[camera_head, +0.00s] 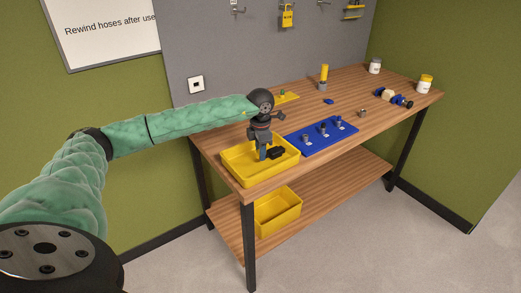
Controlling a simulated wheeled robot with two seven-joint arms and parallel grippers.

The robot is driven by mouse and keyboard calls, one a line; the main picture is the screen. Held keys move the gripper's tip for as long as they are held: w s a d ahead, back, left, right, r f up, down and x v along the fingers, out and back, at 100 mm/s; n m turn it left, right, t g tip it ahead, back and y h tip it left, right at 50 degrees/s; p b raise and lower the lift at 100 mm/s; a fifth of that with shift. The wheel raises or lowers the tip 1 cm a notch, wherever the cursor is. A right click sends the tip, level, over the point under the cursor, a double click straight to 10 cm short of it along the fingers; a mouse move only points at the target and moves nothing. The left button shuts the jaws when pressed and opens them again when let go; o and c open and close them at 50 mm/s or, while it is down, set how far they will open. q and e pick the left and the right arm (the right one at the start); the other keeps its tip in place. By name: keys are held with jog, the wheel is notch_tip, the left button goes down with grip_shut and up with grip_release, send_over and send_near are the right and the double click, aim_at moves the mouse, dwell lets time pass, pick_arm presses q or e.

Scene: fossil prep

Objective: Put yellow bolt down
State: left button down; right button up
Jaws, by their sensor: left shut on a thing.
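My left gripper (262,153) points down into the yellow tray (237,172) at the near left end of the workbench. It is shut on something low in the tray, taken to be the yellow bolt. The bolt itself cannot be made out against the yellow tray. A black object (277,153) lies in the tray just right of the fingers. My right gripper is out of view.
A blue mat (324,143) with several small metal parts lies right of the tray. Another yellow bin (278,213) sits on the lower shelf.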

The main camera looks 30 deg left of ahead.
pick_arm(q)
jog(key=shift+f, duration=0.3)
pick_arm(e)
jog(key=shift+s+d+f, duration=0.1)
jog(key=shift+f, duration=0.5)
pick_arm(q)
jog(key=shift+f, duration=0.1)
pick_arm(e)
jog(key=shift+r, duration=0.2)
pick_arm(q)
jog(key=c, duration=1.1)
grip_release()
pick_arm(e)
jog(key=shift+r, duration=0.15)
